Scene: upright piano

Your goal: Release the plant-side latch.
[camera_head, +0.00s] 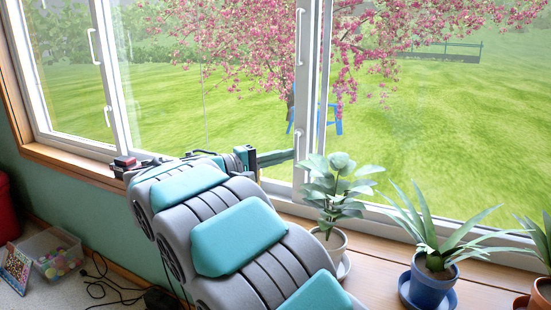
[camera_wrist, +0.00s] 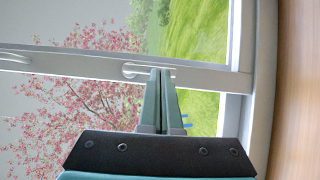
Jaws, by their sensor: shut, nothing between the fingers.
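The plant-side latch (camera_head: 297,136) is a small white lever on the upright window frame just left of the leafy plant. In the wrist view the latch (camera_wrist: 130,69) lies along the white frame, with its curved end left of my fingertips. My gripper (camera_head: 291,154) is shut and empty, its green fingers reaching right to the frame just below the latch. In the wrist view my gripper (camera_wrist: 160,71) has its fingertips overlapping the latch's right part; I cannot tell whether they touch it.
A longer white handle (camera_head: 299,38) is higher on the same frame. Another small latch (camera_head: 108,116) is on the left frame. A leafy potted plant (camera_head: 338,190) stands close right of my arm on the wooden sill (camera_head: 376,262). A blue-potted plant (camera_head: 432,285) stands farther right.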

